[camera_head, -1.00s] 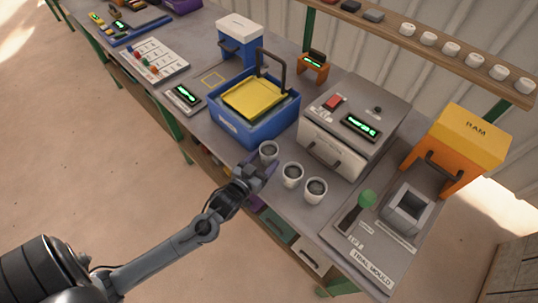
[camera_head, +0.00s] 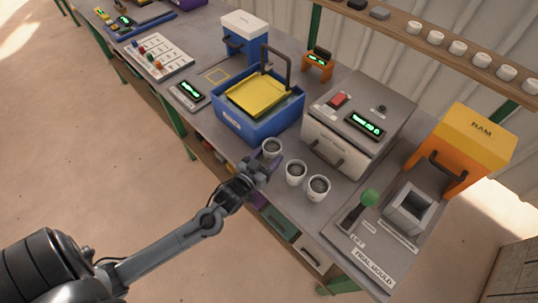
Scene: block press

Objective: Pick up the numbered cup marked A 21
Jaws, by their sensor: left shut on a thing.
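Three white cups with dark insides stand in a slanting row near the front edge of the bench: a left cup (camera_head: 272,148), a middle cup (camera_head: 296,173) and a right cup (camera_head: 318,189). Their markings are too small to read, so I cannot tell which is A 21. My left gripper (camera_head: 268,162) is at the near side of the left cup, shut on it. The gripper hides the cup's lower part, and I cannot tell whether the cup is clear of the bench. My right gripper is not in view.
A blue tub (camera_head: 224,116) with a yellow screen is behind the left cup. A grey press box (camera_head: 324,133) stands behind the other cups. A tidal mould station (camera_head: 372,258) with a green-knobbed lever is to the right. A shelf (camera_head: 395,33) holds several white pucks.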

